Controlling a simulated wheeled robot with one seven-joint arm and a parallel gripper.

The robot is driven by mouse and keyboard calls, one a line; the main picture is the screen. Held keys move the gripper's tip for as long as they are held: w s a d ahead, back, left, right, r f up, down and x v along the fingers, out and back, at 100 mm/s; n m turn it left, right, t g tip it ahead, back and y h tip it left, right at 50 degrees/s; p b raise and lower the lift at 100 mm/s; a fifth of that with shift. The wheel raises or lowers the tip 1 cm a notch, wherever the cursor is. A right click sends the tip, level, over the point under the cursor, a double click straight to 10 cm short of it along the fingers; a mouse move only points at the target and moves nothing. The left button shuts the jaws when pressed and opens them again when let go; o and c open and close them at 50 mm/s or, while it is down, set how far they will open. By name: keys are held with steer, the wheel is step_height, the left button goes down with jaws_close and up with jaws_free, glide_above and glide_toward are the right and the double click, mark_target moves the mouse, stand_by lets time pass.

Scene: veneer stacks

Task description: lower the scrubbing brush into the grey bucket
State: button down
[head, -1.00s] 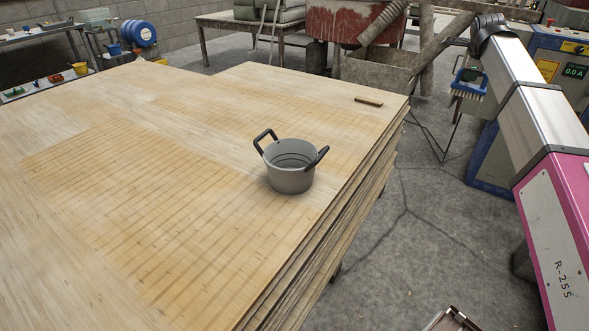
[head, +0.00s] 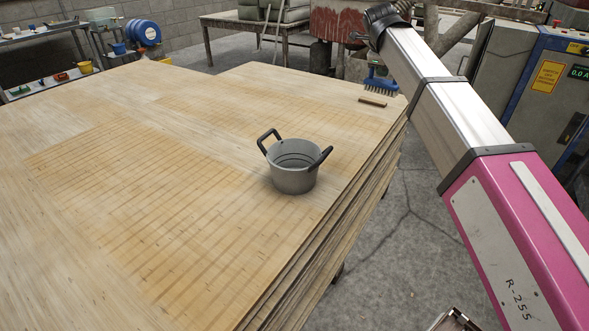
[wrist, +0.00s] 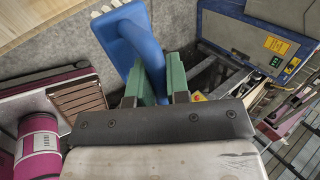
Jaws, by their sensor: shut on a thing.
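The grey bucket (head: 293,178) stands upright on the veneer stack (head: 150,160), near its right edge, with two dark handles raised. The part of its inside that shows looks empty. The blue scrubbing brush (head: 380,84) hangs with its bristles down near the stack's far right corner, behind and to the right of the bucket. In the wrist view, my gripper (wrist: 158,90) has its green fingers shut on the blue brush (wrist: 128,40). The brush is well apart from the bucket.
A small brown block (head: 373,102) lies on the stack near the far right corner, close to the brush in the picture. A control cabinet (head: 545,85) stands at the right. The veneer surface around the bucket is clear.

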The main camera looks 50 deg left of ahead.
steer(key=s+a+r, duration=0.1)
steer(key=s+a, duration=0.3)
steer(key=s, duration=1)
steer(key=s+a, duration=0.4)
steer(key=s, duration=1)
step_height(320, 180, down, 10)
steer(key=shift+w+a, duration=0.2)
step_height(320, 180, down, 15)
steer(key=shift+r, duration=0.2)
stand_by(2.4)
steer(key=shift+f, duration=0.5)
stand_by(0.8)
